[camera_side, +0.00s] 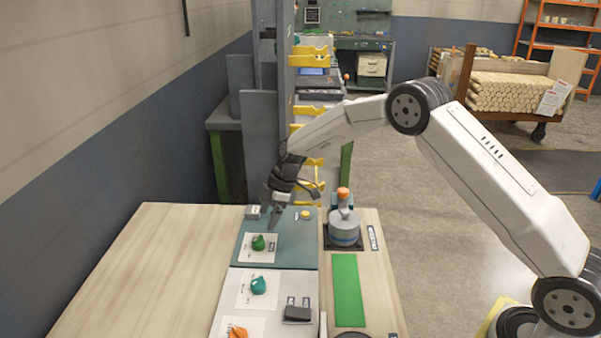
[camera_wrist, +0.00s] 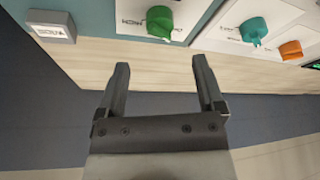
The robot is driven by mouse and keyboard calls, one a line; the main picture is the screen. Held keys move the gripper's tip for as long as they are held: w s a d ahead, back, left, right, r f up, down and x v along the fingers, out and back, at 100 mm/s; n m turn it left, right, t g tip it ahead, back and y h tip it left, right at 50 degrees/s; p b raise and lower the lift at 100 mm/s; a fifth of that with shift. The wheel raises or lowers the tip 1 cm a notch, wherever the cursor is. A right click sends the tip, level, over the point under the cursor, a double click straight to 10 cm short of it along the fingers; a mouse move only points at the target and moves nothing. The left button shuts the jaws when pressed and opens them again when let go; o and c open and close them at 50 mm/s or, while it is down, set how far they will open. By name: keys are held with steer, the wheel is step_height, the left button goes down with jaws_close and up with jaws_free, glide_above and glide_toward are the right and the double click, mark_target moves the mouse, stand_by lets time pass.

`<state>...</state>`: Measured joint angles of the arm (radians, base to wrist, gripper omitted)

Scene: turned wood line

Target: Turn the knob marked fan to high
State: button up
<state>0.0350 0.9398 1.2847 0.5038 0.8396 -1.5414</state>
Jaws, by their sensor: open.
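Three knobs stand in a row, each on a white label plate: a green knob (camera_side: 258,242) on the teal panel (camera_side: 300,258), a teal knob (camera_side: 258,285) and an orange knob (camera_side: 237,332) on the white panel nearer the camera. The wrist view also shows the green knob (camera_wrist: 160,21), teal knob (camera_wrist: 253,30) and orange knob (camera_wrist: 290,50). I cannot read which is marked fan. My gripper (camera_side: 272,218) is above the teal panel, just beyond the green knob in the side view. In the wrist view its fingers (camera_wrist: 161,65) are apart and empty, with the knobs past the tips.
A small grey labelled box (camera_wrist: 52,27) is at the panel's far edge. A round grey device with an orange top (camera_side: 344,225) stands right of the teal panel, beyond a green strip (camera_side: 348,290). A black switch (camera_side: 298,311) sits beside the teal knob. The table's left side (camera_side: 150,270) is clear.

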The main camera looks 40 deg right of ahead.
mark_target(260, 237)
steer(key=shift+x, duration=3.85)
jaws_close()
